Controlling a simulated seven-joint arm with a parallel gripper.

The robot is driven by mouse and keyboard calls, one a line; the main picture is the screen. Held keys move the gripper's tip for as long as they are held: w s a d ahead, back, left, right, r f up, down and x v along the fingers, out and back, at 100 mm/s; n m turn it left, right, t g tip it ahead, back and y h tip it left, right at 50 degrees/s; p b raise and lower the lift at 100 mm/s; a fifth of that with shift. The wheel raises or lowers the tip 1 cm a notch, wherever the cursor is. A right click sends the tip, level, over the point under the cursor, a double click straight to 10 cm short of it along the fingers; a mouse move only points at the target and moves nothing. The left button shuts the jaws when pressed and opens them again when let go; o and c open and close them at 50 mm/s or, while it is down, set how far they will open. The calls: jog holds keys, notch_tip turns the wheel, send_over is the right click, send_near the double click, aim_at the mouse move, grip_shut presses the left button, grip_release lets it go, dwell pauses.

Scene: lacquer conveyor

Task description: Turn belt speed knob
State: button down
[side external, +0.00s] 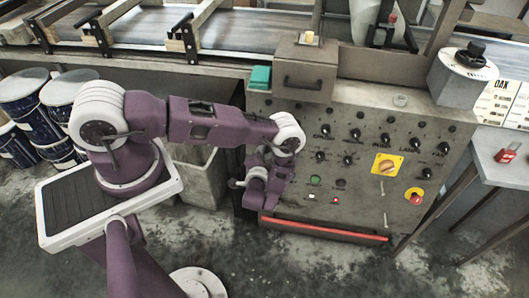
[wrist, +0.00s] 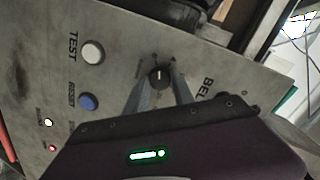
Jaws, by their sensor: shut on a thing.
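A black knob (wrist: 160,76) with a white pointer line sits on the grey panel in the wrist view. Printing that starts "BEL" stands to its right, partly cut off by my gripper. My gripper (wrist: 162,84) has its two grey fingers on either side of the knob, shut on it. The pointer line points roughly up in the wrist view. In the side view my purple wrist hangs in front of the left part of the control panel (side external: 360,110) and hides the knob and the fingertips.
A white button (wrist: 92,52) marked TEST and a blue button (wrist: 88,102) marked RESET are left of the knob. A drawer box (side external: 306,70) juts out above.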

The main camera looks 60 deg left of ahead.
jog(key=m, duration=0.6)
jog(key=shift+d+y, duration=0.1)
jog(key=shift+y, duration=0.3)
jog(key=m, duration=0.5)
jog(key=shift+f+y, duration=0.1)
jog(key=shift+y, duration=0.2)
jog(key=m+t, duration=0.1)
jog(key=m, duration=1.1)
jog(key=shift+m+y, duration=0.3)
jog(key=shift+m, duration=0.1)
jog(key=c, duration=1.1)
grip_release()
jog(key=v, duration=0.7)
jog(key=shift+s, duration=0.1)
